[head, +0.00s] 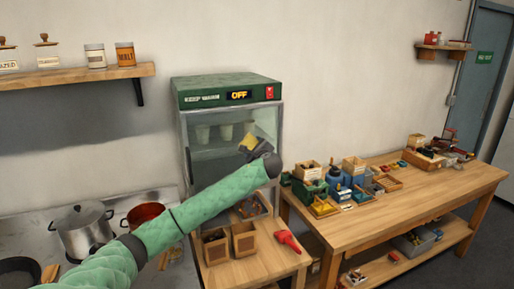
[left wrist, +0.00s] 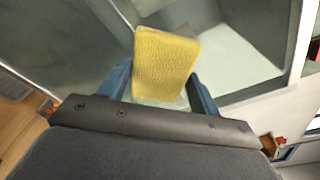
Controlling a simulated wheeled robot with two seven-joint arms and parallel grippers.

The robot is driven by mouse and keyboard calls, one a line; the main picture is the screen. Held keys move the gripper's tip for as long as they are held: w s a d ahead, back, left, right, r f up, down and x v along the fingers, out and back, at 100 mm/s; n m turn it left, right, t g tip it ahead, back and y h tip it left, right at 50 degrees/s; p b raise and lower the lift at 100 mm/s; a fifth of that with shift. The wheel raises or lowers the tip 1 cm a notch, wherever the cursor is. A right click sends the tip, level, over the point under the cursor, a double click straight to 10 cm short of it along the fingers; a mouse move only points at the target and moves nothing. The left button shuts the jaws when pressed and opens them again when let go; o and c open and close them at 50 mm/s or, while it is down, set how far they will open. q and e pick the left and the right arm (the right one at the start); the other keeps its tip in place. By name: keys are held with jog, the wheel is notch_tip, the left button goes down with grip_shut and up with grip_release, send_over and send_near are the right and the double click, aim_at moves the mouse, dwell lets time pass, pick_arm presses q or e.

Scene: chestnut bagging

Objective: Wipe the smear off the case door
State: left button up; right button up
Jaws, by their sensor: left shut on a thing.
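The warming case (head: 228,95) has a green top with a lit "OFF" display. Its glass door (head: 208,161) faces me, and pale cup-like shapes show behind the glass. My left gripper (head: 254,146) is in front of the right part of the door, shut on a yellow sponge (head: 249,142). In the left wrist view the sponge (left wrist: 166,65) sits upright between the two blue fingers, with the glass behind it. I cannot tell whether the sponge touches the glass. I cannot make out a smear; the arm and sponge hide part of the door. My right gripper is not in view.
Below the case, a small wooden table holds wooden boxes (head: 244,239) and a red scoop (head: 287,241). A steel pot (head: 82,229) and a red pot (head: 144,215) stand at left. A cluttered workbench (head: 420,200) stands at right. A shelf (head: 75,77) hangs upper left.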

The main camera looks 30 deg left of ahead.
aim_at(227, 149)
pick_arm(q)
jog(key=shift+s+a+p, duration=0.3)
jog(key=shift+s+a, duration=0.8)
jog(key=shift+s, duration=0.2)
jog(key=shift+s+a+p, duration=0.3)
jog(key=shift+s+a, duration=0.75)
jog(key=shift+s, duration=0.25)
jog(key=shift+s+a+p, duration=0.3)
jog(key=shift+s+a, duration=0.8)
jog(key=shift+s, duration=0.2)
jog(key=shift+v, duration=0.9)
jog(key=shift+d+f+v, duration=0.1)
jog(key=shift+f+v, duration=0.05)
jog(key=shift+v, duration=0.9)
jog(key=shift+d+f+v, duration=0.1)
jog(key=shift+v, duration=1)
jog(key=shift+w, duration=0.15)
jog(key=v, duration=0.3)
jog(key=shift+w+d+f, duration=0.1)
jog(key=shift+w+f, duration=0.05)
